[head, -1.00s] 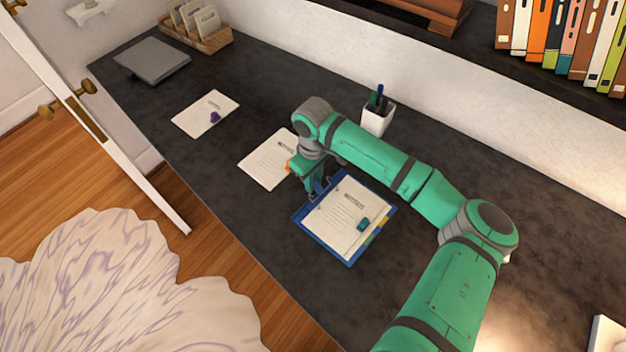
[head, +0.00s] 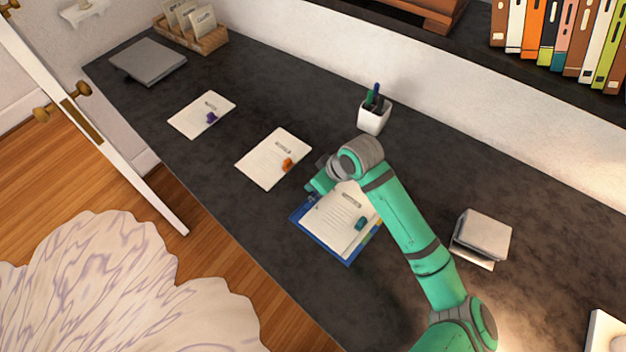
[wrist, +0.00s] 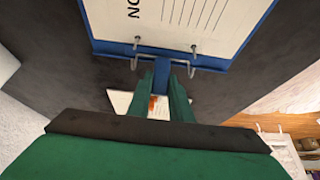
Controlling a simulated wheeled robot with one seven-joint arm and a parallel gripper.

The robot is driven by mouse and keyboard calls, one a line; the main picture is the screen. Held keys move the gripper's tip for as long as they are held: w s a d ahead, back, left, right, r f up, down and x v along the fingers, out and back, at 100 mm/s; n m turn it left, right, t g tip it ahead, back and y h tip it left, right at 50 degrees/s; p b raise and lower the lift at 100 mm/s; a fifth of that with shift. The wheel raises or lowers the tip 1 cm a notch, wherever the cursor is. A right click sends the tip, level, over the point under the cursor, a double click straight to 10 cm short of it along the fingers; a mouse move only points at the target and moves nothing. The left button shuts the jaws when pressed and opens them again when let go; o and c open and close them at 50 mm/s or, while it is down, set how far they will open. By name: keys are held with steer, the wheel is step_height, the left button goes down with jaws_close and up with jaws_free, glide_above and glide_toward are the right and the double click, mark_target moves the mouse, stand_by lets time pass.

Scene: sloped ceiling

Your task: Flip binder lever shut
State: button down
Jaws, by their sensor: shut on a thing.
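The blue binder (head: 322,247) lies open on the dark desk with white sheets on it and a teal clip near its lower part. My gripper (head: 318,187) is at the binder's upper left edge in the head view. In the wrist view, the fingers of my gripper (wrist: 163,88) are shut on the blue lever (wrist: 162,70), at the binder's edge between the metal ring wires (wrist: 194,49). My arm hides part of the binder in the head view, and I cannot make out the lever's angle there.
A paper sheet with an orange clip (head: 265,163) and one with a purple clip (head: 195,112) lie to the left. A white pen cup (head: 373,118) stands behind. A grey stacked block (head: 484,235) is right of my arm. The desk front is clear.

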steer(key=shift+s+d+r+t+y, duration=0.1)
steer(key=shift+s+d+t+y, duration=0.15)
steer(key=shift+t+y, duration=0.25)
steer(key=shift+s+d+r+t+y, duration=0.1)
steer(key=shift+d+t+y, duration=0.1)
steer(key=shift+t+y, duration=0.25)
steer(key=c, duration=1.6)
jaws_free()
steer(key=shift+f, duration=0.1)
steer(key=shift+s, duration=0.1)
steer(key=v, duration=1.1)
steer(key=shift+d+f, duration=0.1)
steer(key=shift+f, duration=0.05)
